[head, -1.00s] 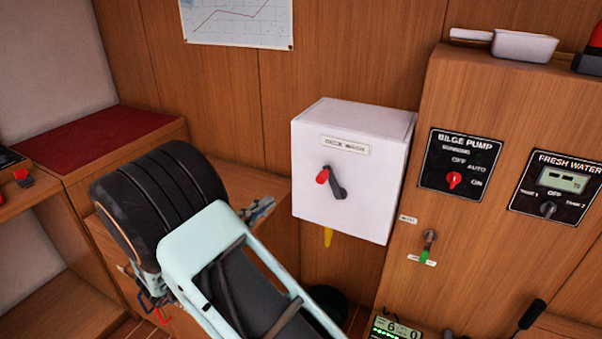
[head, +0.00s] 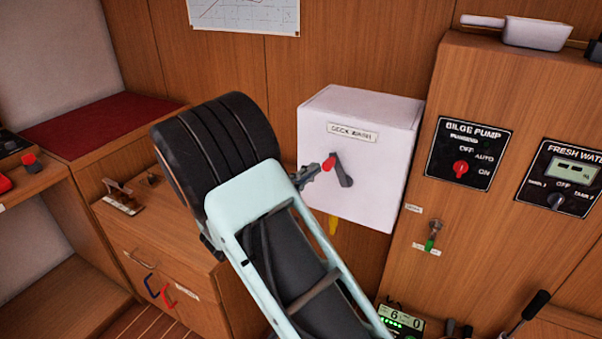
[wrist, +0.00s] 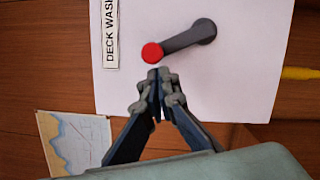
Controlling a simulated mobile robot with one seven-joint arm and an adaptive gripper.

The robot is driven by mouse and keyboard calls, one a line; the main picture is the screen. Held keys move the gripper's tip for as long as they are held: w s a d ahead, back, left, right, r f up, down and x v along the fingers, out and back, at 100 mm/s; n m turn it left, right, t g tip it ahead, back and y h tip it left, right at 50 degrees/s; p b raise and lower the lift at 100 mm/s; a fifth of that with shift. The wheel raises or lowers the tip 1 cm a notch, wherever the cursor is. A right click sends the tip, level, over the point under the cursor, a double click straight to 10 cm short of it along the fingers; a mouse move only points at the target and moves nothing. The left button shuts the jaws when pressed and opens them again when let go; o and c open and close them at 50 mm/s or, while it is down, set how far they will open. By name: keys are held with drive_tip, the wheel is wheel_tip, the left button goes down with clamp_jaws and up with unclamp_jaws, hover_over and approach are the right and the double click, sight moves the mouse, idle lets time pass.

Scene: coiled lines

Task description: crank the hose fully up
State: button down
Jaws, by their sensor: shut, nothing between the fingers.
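The white deck wash box (head: 375,120) is mounted on the wooden wall, with a "DECK WASH" label. On its front is a dark crank (head: 345,172) with a red knob (head: 328,164). In the wrist view the crank arm (wrist: 188,38) runs from its pivot at the right to the red knob (wrist: 152,53) at the left. A yellow hose end (head: 333,225) hangs below the box; it also shows in the wrist view (wrist: 301,73). My gripper (head: 318,171) is shut and empty, its fingertips right beside the knob. In the wrist view the fingertips (wrist: 159,74) appear just below the knob; contact is unclear.
A wooden cabinet to the right carries the bilge pump panel (head: 467,153), the fresh water panel (head: 571,180) and a green-tipped switch (head: 432,238). A white scoop (head: 540,32) lies on top. A low wooden counter (head: 165,222) stands at left, behind my arm.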

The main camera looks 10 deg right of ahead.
sight(325, 166)
drive_tip(key=shift+d+r, duration=0.1)
drive_tip(key=shift+r, duration=0.05)
drive_tip(key=d+m+p, duration=0.1)
drive_tip(key=p, duration=0.1)
drive_tip(key=s+r+m+p, duration=0.1)
drive_tip(key=p, duration=0.1)
drive_tip(key=s+d+r+m+g+p, duration=0.1)
drive_tip(key=m+p, duration=0.1)
drive_tip(key=shift+d+r+y, duration=0.25)
drive_tip(key=shift+d+y, duration=0.05)
drive_tip(key=shift+d, duration=0.05)
drive_tip(key=shift+s+d+f+p, duration=0.1)
drive_tip(key=shift+p, duration=0.3)
